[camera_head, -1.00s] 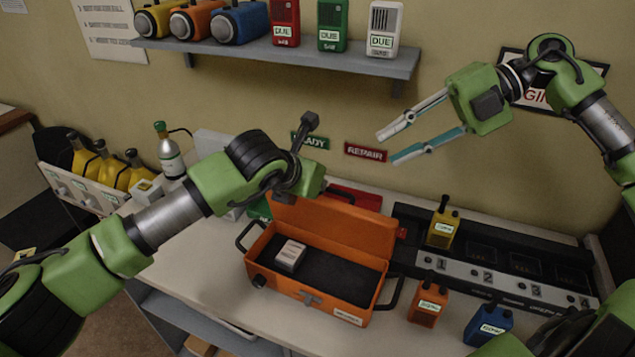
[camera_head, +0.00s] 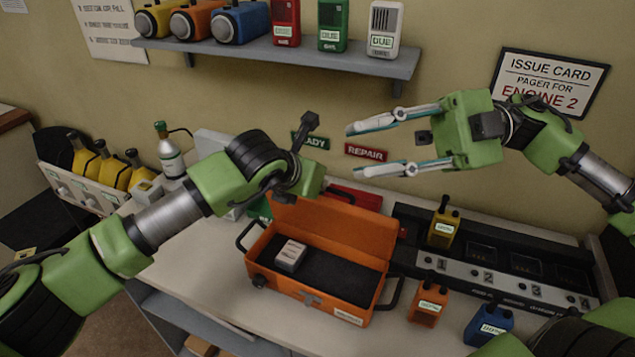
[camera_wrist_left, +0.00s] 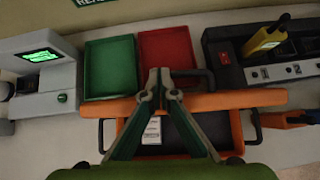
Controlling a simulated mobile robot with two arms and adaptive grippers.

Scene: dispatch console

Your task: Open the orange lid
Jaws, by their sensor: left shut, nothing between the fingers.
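The orange box (camera_head: 320,305) stands on the white counter with its orange lid (camera_head: 335,225) raised upright at the back. A pale labelled block (camera_head: 290,256) lies on its dark lining. In the left wrist view the lid (camera_wrist_left: 235,99) is seen nearly edge-on, and the box's inside shows below it. My left gripper (camera_wrist_left: 166,75) is shut and empty, with its fingertips above the lid's edge in that view; contact cannot be told. In the head view its fingers are hidden behind my left wrist. My right gripper (camera_head: 352,151) is open and empty in the air, above and behind the box.
A green tray (camera_wrist_left: 109,66) and a red tray (camera_wrist_left: 166,52) lie behind the lid. A numbered black charger rack (camera_head: 500,272) holds a yellow radio (camera_head: 443,228). An orange radio (camera_head: 428,304) and a blue radio (camera_head: 488,325) stand in front. A shelf (camera_head: 290,55) overhangs behind.

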